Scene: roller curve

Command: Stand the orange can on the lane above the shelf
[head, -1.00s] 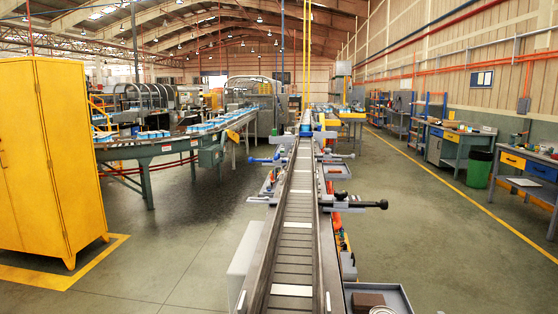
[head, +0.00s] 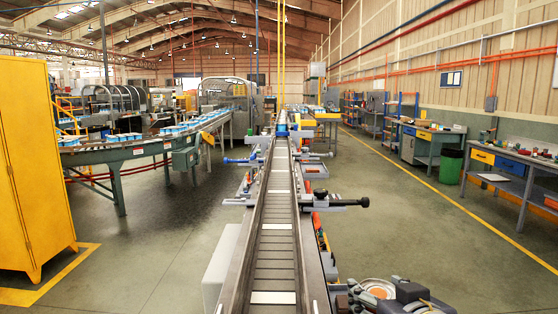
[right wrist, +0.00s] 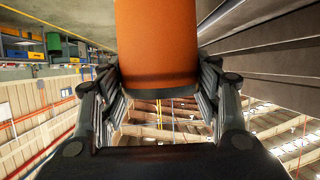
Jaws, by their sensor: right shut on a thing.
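The orange can (right wrist: 156,42) fills the top middle of the right wrist view. My right gripper (right wrist: 158,78) is shut on it, with a finger on each side; the can's far end is cut off by the frame. In the head view, dark parts of my right gripper (head: 408,294) show at the lower right, beside the lane; I cannot make out the can there. The lane (head: 274,244), a long straight track with dark slats and a few pale ones, runs away from me. I cannot tell which ledge is the shelf. My left gripper is not in view.
Side rails edge the lane. A black-knobbed clamp (head: 348,203) sticks out to its right, and a blue-ended one (head: 236,161) to its left. A yellow cabinet (head: 30,170) stands at far left. The visible slats near me are clear.

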